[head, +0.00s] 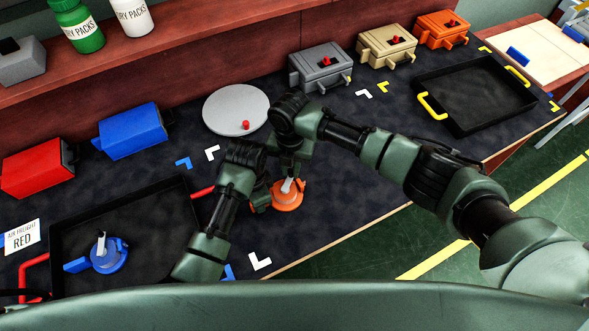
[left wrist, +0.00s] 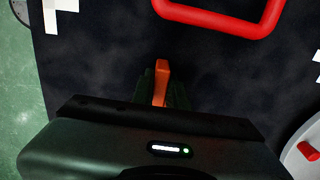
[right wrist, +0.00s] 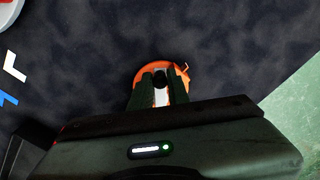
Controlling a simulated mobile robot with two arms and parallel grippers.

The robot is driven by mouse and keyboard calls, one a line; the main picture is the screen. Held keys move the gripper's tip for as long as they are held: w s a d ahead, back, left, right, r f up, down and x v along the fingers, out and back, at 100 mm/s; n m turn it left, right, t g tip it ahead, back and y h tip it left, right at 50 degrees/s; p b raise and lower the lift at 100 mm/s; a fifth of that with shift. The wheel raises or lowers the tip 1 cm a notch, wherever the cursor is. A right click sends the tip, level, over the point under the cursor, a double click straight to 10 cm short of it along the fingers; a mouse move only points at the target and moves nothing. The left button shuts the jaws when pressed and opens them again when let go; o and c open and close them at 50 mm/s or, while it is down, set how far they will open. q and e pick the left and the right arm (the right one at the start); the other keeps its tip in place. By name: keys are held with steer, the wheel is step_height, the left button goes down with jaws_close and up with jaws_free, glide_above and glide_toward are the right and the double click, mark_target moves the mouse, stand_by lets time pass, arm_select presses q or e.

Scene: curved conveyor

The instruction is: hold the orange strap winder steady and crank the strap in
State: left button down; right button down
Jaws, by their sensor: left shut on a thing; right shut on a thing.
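The orange strap winder (head: 290,201) lies on the dark mat near the front edge in the head view, with a pale crank post (head: 287,186) standing up from it. My left gripper (head: 264,197) is beside it on the left, shut on its orange tab, which shows between the fingers in the left wrist view (left wrist: 161,78). My right gripper (head: 290,170) is above the winder, shut on the crank. The strap cannot be made out.
A black tray with red handles (head: 64,222) stands to the left, holding a blue winder (head: 110,258). A grey turntable (head: 237,105) with a red knob is behind my grippers. A black tray with yellow handles (head: 475,92) is at the right. Several coloured boxes line the back.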

steer(key=n, duration=0.1)
steer(key=a+n, duration=0.1)
steer(key=n, duration=0.1)
steer(key=shift+w+a+n, duration=0.2)
steer(key=shift+n, duration=0.1)
steer(key=shift+a+n, duration=0.3)
steer(key=shift+n, duration=0.5)
steer(key=shift+a+n, duration=0.3)
steer(key=shift+n, duration=0.5)
steer(key=shift+s, duration=0.1)
steer(key=c, duration=1.3)
jaws_free()
steer(key=shift+c, duration=0.2)
steer(key=shift+r, duration=0.1)
step_height(320, 180, up, 12)
